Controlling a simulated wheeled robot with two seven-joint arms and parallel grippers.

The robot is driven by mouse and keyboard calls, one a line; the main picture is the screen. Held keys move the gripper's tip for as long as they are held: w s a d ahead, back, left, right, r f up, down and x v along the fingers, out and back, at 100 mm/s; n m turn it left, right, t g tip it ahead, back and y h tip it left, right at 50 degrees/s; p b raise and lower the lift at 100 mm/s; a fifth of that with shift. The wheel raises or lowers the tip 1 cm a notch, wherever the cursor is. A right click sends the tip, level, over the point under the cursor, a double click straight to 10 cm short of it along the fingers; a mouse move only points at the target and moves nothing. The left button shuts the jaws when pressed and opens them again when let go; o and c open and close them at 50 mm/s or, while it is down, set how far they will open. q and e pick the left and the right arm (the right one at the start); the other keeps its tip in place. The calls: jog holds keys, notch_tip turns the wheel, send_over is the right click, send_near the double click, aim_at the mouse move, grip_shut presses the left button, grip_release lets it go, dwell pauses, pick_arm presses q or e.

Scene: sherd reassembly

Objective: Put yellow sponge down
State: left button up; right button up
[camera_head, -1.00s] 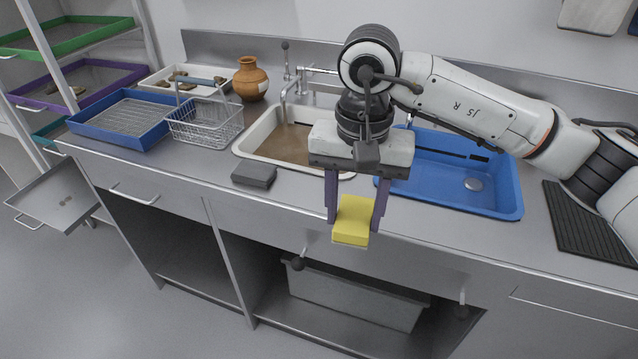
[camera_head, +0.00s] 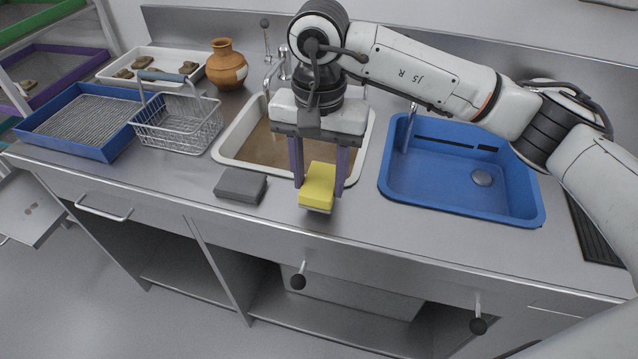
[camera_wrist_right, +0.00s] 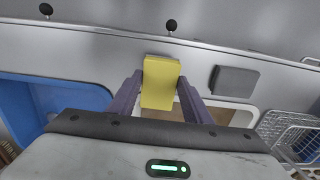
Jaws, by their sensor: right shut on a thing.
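The yellow sponge (camera_head: 318,186) is a block with a paler underside. My right gripper (camera_head: 319,180) is shut on it, one purple finger on each side, at the counter's front strip before the brown-bottomed sink. The sponge also shows in the right wrist view (camera_wrist_right: 160,84), between the fingers of the right gripper (camera_wrist_right: 158,92). I cannot tell whether its underside touches the counter. My left gripper is not in view.
A grey block (camera_head: 240,186) lies on the counter (camera_head: 180,185) left of the sponge. The white-rimmed sink (camera_head: 226,150) is behind, the blue basin (camera_head: 455,185) to the right. A wire basket (camera_head: 180,125), blue tray (camera_head: 75,120) and orange jar (camera_head: 226,68) stand left.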

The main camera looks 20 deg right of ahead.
aim_at(319, 184)
notch_tip(319, 184, down, 2)
jog(key=shift+f, duration=0.5)
jog(key=o, duration=0.9)
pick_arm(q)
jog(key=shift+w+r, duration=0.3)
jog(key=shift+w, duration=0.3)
pick_arm(e)
jog(key=shift+r, duration=0.25)
pick_arm(q)
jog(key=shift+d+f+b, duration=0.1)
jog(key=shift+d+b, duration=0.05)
jog(key=shift+b, duration=0.3)
pick_arm(e)
notch_tip(319, 184, up, 12)
